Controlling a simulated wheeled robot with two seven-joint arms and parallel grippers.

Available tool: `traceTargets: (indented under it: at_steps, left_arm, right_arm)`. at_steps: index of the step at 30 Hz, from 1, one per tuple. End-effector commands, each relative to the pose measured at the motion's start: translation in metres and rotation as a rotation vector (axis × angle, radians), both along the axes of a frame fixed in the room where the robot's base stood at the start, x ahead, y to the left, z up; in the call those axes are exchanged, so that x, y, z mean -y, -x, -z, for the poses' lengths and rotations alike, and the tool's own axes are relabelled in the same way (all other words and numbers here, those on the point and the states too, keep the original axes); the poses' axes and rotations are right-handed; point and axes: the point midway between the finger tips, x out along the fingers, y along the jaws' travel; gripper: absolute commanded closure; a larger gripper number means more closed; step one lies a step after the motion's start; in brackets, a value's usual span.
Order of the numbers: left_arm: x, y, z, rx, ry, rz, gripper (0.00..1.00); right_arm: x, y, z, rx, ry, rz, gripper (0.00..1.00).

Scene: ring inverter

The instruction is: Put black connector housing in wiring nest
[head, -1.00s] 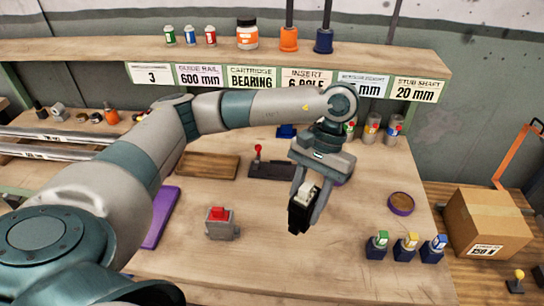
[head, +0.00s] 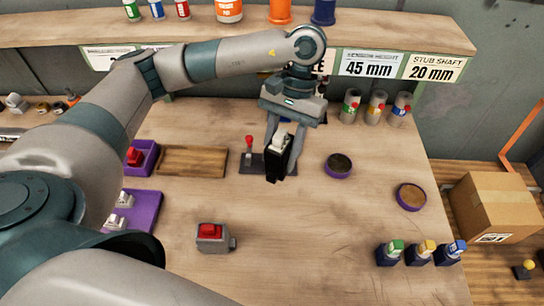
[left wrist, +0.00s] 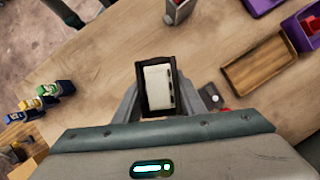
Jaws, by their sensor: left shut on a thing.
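My left gripper (head: 281,150) is shut on the black connector housing (head: 275,166), which has a white part inside. It holds the housing above the table, in front of a dark fixture (head: 248,166) with a red-knobbed lever, partly hidden behind the gripper. In the left wrist view the housing (left wrist: 158,88) sits between the two fingers, its white inside facing the camera. No label marks the wiring nest, so I cannot tell which fixture it is. My right gripper is not in view.
A wooden tray (head: 191,175) and purple trays (head: 150,220) are at the left. A grey block with a red top (head: 212,238) is in front. Round purple-rimmed dishes (head: 338,174) and several small bottles (head: 388,254) are at the right. The front middle of the table is clear.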

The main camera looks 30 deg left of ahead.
Motion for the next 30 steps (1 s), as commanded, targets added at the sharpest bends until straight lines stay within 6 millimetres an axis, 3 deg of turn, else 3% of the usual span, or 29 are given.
traceTargets:
  at_steps: [12,17,18,23,30]
  left_arm:
    - [0.000,0.000,-0.001,0.000,0.000,0.000,0.94]
    - [0.001,0.000,0.000,0.000,0.000,-0.010,0.94]
    - [0.001,-0.001,0.000,0.000,0.000,-0.018,0.94]
    - [0.004,-0.004,0.004,-0.001,0.002,-0.095,0.94]
    - [0.015,-0.013,0.011,-0.003,0.002,-0.337,0.94]
  right_arm:
    - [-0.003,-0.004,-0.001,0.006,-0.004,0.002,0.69]
    - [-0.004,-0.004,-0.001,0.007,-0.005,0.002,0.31]
    - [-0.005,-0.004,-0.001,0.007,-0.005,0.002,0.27]
    - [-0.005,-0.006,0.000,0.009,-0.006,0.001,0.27]
    - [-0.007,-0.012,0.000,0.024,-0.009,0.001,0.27]
